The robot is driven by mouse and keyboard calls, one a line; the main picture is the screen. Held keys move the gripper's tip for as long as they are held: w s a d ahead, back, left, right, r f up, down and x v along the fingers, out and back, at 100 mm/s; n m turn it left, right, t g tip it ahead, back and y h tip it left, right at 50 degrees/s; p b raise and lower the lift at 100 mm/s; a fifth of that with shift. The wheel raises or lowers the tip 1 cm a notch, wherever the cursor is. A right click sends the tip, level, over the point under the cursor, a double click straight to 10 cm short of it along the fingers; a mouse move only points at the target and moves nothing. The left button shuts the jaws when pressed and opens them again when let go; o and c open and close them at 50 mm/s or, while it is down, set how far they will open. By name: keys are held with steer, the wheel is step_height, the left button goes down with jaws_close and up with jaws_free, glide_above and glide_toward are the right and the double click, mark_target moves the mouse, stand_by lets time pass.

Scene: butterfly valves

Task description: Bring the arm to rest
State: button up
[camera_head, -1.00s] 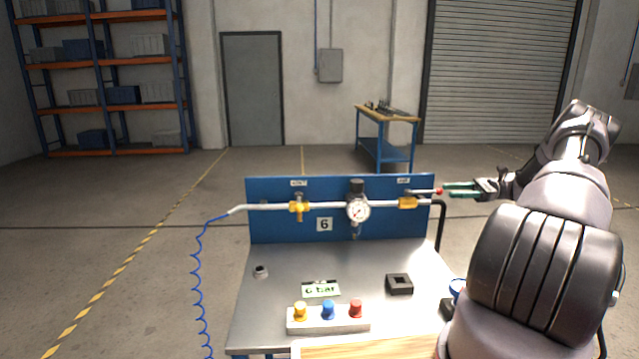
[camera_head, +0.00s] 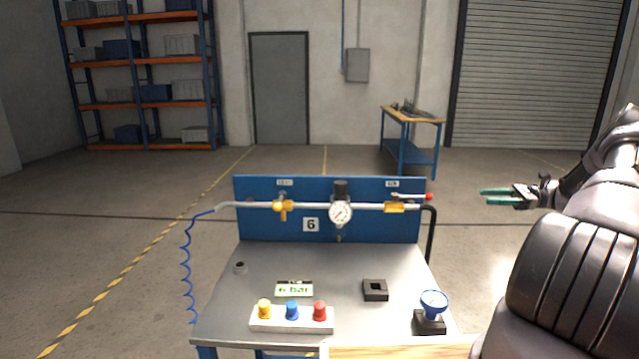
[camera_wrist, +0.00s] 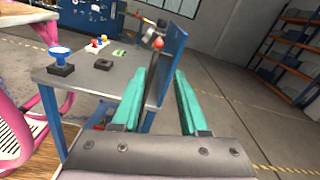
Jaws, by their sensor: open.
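My gripper (camera_head: 497,197) has green fingers and is to the right of the blue panel (camera_head: 262,228), in free air. Its fingers are apart with nothing between them. In the wrist view the gripper (camera_wrist: 165,88) also shows spread and empty. The panel stands at the back of a grey-topped bench (camera_head: 300,265). A pipe on the panel carries a gauge (camera_head: 340,212), a yellow valve (camera_head: 283,207) at left and a yellow valve with a red-tipped lever (camera_head: 397,207) at right. The gripper is apart from that lever.
On the bench are a block with yellow, blue and red knobs (camera_head: 291,319), a black square holder (camera_head: 375,290) and a blue round handwheel (camera_head: 433,301) on a black base. A blue coiled hose (camera_head: 188,265) hangs at left. Floor right of the bench looks clear.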

steer(key=s+a+r+n+g+h, duration=0.1)
steer(key=s+a+r+n+h, duration=0.3)
steer(key=a+r, duration=0.5)
steer(key=s+a+r+n+g+h, duration=0.25)
steer(key=a+r+h, duration=0.35)
steer(key=a+r, duration=0.3)
steer(key=s+a+r+n+t+h, duration=0.1)
steer(key=s+a+r+t+h, duration=0.1)
steer(key=s, duration=0.6)
steer(key=s+a+r+n+t+h, duration=0.2)
steer(key=s+a+r+t, duration=0.2)
steer(key=s, duration=0.3)
steer(key=s+a+r+n+t+h, duration=0.2)
steer(key=s+a+r+t, duration=0.1)
steer(key=s, duration=0.5)
steer(key=shift+s+r+t, duration=0.15)
steer(key=shift+s+t, duration=0.2)
steer(key=shift+t, duration=0.3)
